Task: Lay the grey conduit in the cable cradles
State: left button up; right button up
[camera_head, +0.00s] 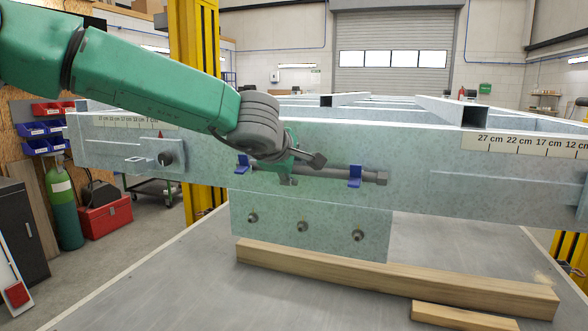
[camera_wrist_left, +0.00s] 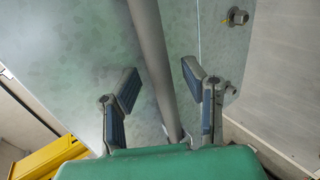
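The grey conduit (camera_head: 331,173) lies roughly level along the front face of the pale steel beam, with a thicker end fitting at its right. It passes the right blue cradle (camera_head: 354,182); whether it is fully seated there is unclear. The left blue cradle (camera_head: 242,164) stands beside my gripper, and the conduit's left part is mostly hidden by my wrist. My left gripper (camera_head: 303,169) is at the conduit between the two cradles. In the left wrist view, the open fingers (camera_wrist_left: 161,78) stand either side of the conduit (camera_wrist_left: 150,45), with gaps on both sides.
The steel beam (camera_head: 420,165) spans the view, with a lower plate (camera_head: 280,222) carrying several bolts. Wooden beams (camera_head: 400,280) lie on the grey table below. A bracket with a dark round end (camera_head: 165,158) projects at left. A yellow post (camera_head: 195,60) stands behind.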

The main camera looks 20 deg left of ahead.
pick_arm(q)
jog(key=shift+s+d+r, duration=0.15)
jog(key=shift+s+r, duration=0.15)
jog(key=shift+s, duration=0.05)
jog(key=shift+v, duration=3.45)
jog(key=s+a+f+m+g+b, duration=0.1)
jog(key=s+f+m+b, duration=0.15)
jog(key=f, duration=1.15)
jog(key=s+a+f+m+g+y+b, duration=0.1)
jog(key=s+f+m+g+b, duration=0.2)
jog(key=f, duration=1.1)
jog(key=s+a+f+m+b, duration=0.1)
jog(key=s+f+m+b, duration=0.2)
jog(key=f, duration=1)
jog(key=s+a+f+m+g+b, duration=0.2)
jog(key=s+f+m, duration=0.3)
jog(key=s+f, duration=0.8)
jog(key=s+a+f+m+g+b, duration=0.2)
jog(key=s+f+m+g+b, duration=0.2)
jog(key=s+f, duration=0.9)
jog(key=s, duration=0.5)
jog(key=shift+s+f+m+g+h, duration=0.2)
jog(key=shift+s+m+g+h, duration=0.1)
jog(key=shift+s+m+g, duration=0.1)
pick_arm(e)
notch_tip(320, 180, down, 15)
jog(key=shift+d+r, duration=0.15)
jog(key=shift+d, duration=0.25)
